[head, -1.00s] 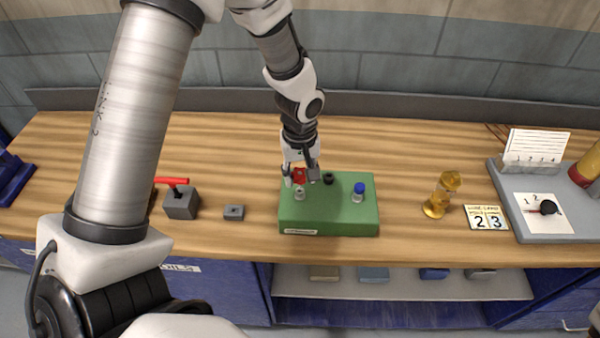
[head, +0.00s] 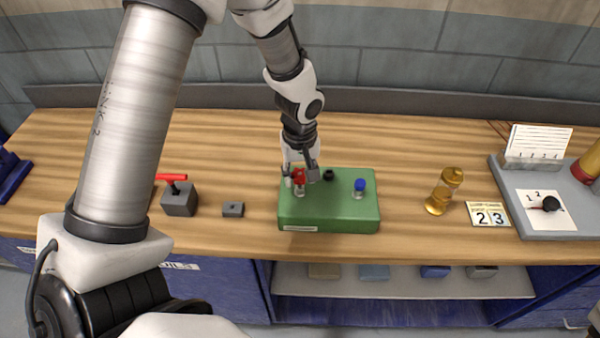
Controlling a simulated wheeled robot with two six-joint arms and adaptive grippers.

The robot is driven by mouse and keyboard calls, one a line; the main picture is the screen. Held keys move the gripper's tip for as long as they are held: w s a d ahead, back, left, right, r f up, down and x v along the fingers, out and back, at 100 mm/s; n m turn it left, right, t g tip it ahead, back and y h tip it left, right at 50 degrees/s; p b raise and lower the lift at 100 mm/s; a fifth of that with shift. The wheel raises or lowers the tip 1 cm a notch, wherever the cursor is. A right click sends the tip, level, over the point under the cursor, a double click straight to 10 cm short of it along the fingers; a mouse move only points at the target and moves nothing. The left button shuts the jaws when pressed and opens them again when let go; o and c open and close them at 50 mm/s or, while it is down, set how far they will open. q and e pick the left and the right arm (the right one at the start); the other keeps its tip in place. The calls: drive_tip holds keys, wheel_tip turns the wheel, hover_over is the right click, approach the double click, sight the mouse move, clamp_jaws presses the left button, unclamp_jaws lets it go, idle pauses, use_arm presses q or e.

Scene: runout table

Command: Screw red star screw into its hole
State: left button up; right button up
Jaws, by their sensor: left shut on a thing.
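The red star screw (head: 299,175) is between the fingers of my left gripper (head: 300,178), which is shut on it. The gripper points down over the back left of the green block (head: 340,212). The screw is right above a silver collar (head: 299,192) on the block's top. I cannot tell whether the screw touches the collar or has entered it, as the fingers partly hide it. A blue-headed screw (head: 360,185) stands upright in another collar on the right. A black round fitting (head: 328,175) sits between them. My right gripper is not in view.
Left of the block are a small grey block (head: 233,209) and a grey cube with a red T-handle (head: 179,201). The wooden bench (head: 410,225) is clear around the green block.

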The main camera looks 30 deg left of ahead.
use_arm(q)
drive_tip(key=shift+f+b, duration=0.5)
drive_tip(key=shift+f, duration=0.25)
